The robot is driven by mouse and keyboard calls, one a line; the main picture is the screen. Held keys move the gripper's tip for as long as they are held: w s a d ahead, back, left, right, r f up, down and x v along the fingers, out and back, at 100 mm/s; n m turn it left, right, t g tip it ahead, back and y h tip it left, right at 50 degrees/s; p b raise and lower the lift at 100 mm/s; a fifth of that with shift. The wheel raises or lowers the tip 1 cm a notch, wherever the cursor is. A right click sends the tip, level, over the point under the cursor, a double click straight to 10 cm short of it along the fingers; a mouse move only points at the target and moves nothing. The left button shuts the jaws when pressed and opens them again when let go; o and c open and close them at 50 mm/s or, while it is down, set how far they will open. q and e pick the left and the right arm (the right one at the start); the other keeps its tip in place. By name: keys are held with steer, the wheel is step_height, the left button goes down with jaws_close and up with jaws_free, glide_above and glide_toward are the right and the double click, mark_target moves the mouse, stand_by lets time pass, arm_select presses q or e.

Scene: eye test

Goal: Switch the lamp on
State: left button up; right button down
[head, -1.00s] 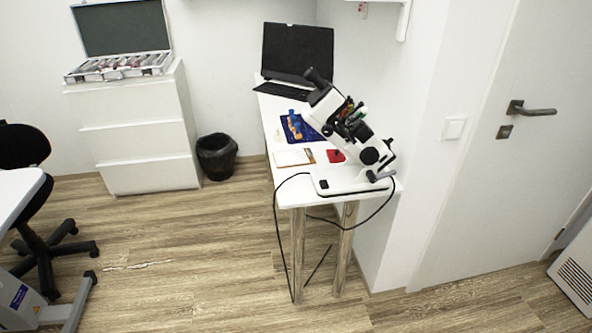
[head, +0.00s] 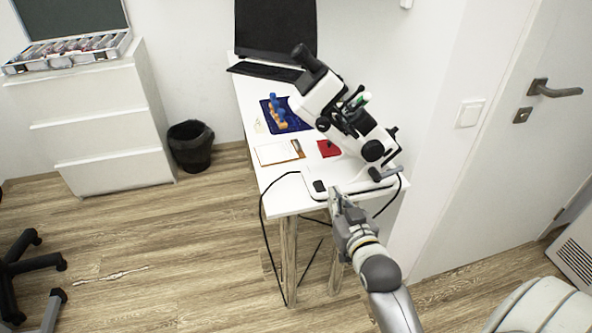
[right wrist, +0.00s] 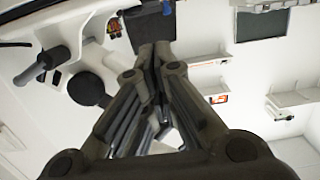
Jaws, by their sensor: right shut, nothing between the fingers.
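A white and black microscope (head: 345,115) stands on the near end of a white table (head: 262,185). A small black switch-like piece (head: 319,186) sits on the front left of its white base. No separate lamp stands out in view. My right gripper (head: 335,192) is at the table's front edge, close to the front of the microscope base; I cannot tell whether it touches. In the right wrist view its fingertips (right wrist: 155,50) are together with nothing between them, and dark knobs of the microscope (right wrist: 87,88) show at the left. My left gripper is not in view.
A black cable (head: 263,215) hangs over the table's front. A laptop (head: 275,30), a blue mat (head: 296,122), a notepad (head: 275,153) and a red item (head: 328,148) lie behind. A wall switch (head: 469,113) is beside the door (head: 490,190). The floor at left is mostly clear.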

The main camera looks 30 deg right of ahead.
steer(key=shift+w+r, duration=0.15)
steer(key=shift+r, duration=0.4)
steer(key=shift+w+r, duration=0.15)
steer(key=shift+r, duration=0.4)
glide_above(318, 187)
steer(key=s, duration=0.2)
steer(key=shift+w+a+f, duration=0.1)
steer(key=shift+w+f, duration=0.15)
steer(key=shift+f, duration=0.15)
steer(key=f, duration=0.1)
steer(key=w+f, duration=0.1)
steer(key=f, duration=0.1)
steer(key=shift+w, duration=0.15)
steer(key=shift+f, duration=0.6)
